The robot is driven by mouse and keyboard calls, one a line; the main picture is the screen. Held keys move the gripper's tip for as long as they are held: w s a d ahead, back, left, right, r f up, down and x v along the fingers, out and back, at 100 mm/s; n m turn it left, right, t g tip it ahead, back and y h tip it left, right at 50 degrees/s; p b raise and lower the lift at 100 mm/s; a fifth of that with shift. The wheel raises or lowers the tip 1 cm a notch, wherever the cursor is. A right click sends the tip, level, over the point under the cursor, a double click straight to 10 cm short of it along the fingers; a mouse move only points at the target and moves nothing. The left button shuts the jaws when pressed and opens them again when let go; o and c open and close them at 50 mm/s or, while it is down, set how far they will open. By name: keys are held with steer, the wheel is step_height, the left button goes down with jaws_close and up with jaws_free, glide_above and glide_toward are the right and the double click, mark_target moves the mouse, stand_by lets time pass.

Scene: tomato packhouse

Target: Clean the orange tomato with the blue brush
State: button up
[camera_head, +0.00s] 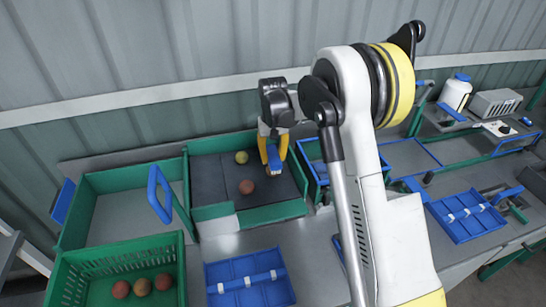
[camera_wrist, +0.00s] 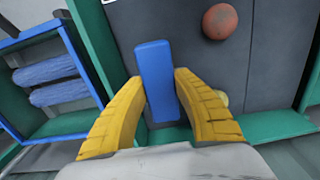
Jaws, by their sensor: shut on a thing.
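My gripper (camera_head: 275,150) is shut on the blue brush (camera_head: 274,163), above the right part of the dark-floored green tray (camera_head: 270,211). In the wrist view, the brush (camera_wrist: 156,80) stands out between the yellow fingers (camera_wrist: 160,95). Its bristles cannot be made out. An orange-red tomato (camera_head: 247,187) lies on the tray's dark floor, apart from the brush; it also shows at the top of the wrist view (camera_wrist: 220,21). A yellowish tomato (camera_head: 241,157) lies farther back in the tray; in the wrist view (camera_wrist: 222,99) my right finger partly hides it.
A blue-framed holder (camera_wrist: 65,118) with blue rolls stands beside the tray. A green crate (camera_head: 92,256) at front left holds several reddish tomatoes. An empty-looking green bin (camera_head: 120,180) stands left of the tray. Blue divided trays (camera_head: 250,280) lie on the bench.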

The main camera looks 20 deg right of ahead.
steer(key=shift+f+b, duration=0.3)
steer(key=shift+f, duration=0.1)
stand_by(0.4)
steer(key=shift+w, duration=1.1)
steer(key=shift+s+b, duration=0.5)
steer(key=shift+s, duration=1.8)
jaws_close()
steer(key=shift+w, duration=0.15)
steer(key=shift+w, duration=2.15)
steer(key=shift+s, duration=0.1)
steer(key=shift+s+b, duration=0.55)
steer(key=shift+s, duration=1.65)
